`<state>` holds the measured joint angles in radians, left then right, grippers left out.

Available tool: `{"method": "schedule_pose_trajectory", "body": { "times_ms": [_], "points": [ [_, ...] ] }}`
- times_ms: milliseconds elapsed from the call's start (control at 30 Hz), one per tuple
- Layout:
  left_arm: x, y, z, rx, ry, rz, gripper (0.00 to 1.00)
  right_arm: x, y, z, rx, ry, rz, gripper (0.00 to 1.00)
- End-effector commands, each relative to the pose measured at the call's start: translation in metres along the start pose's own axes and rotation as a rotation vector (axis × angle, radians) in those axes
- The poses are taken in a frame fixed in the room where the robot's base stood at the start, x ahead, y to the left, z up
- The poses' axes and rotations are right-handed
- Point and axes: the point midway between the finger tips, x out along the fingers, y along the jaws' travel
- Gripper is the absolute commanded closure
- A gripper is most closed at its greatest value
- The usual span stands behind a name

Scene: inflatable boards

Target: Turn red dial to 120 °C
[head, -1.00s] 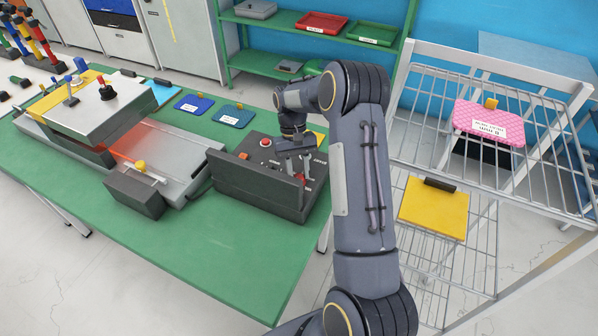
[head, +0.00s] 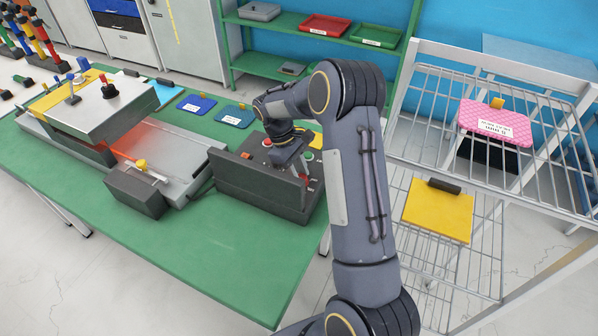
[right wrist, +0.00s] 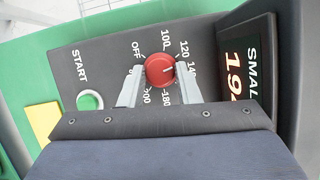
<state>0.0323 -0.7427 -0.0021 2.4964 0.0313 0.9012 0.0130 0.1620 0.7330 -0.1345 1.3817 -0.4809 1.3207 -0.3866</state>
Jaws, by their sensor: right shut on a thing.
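The red dial (right wrist: 160,70) sits on the dark control panel (right wrist: 205,45), ringed by white temperature marks. Its white pointer line aims to the right in the right wrist view, close to the 140 mark. My right gripper (right wrist: 160,76) is shut on the dial, one finger on each side. A display (right wrist: 240,80) beside the dial is partly cut off and shows SMAL and digits starting 19. My left gripper is not in view.
A green START button (right wrist: 90,100) lies left of the dial. A grey press machine (head: 110,110) stands left on the green table (head: 225,255). A wire rack (head: 450,150) stands right.

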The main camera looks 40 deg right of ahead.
Motion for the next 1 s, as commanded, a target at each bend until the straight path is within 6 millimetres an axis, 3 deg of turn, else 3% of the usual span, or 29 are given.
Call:
{"method": "schedule_pose_trajectory", "body": {
  "times_ms": [633, 667, 700, 800, 1000],
  "points": [
    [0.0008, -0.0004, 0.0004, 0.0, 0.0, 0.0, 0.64, 0.0003, -0.0005, -0.0002, -0.045, 0.001, 0.019, 0.93],
    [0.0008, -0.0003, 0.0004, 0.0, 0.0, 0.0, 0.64, 0.0004, -0.0005, -0.0002, -0.045, 0.0, 0.019, 0.66],
    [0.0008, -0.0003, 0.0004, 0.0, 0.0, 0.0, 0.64, 0.0004, -0.0005, -0.0002, -0.044, 0.0, 0.018, 0.61],
    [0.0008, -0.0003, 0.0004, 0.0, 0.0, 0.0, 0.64, 0.0003, -0.0005, -0.0001, -0.044, 0.0, 0.018, 0.49],
    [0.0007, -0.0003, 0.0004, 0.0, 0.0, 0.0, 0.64, 0.0003, -0.0005, -0.0001, -0.044, 0.0, 0.018, 0.49]
  ]
}}
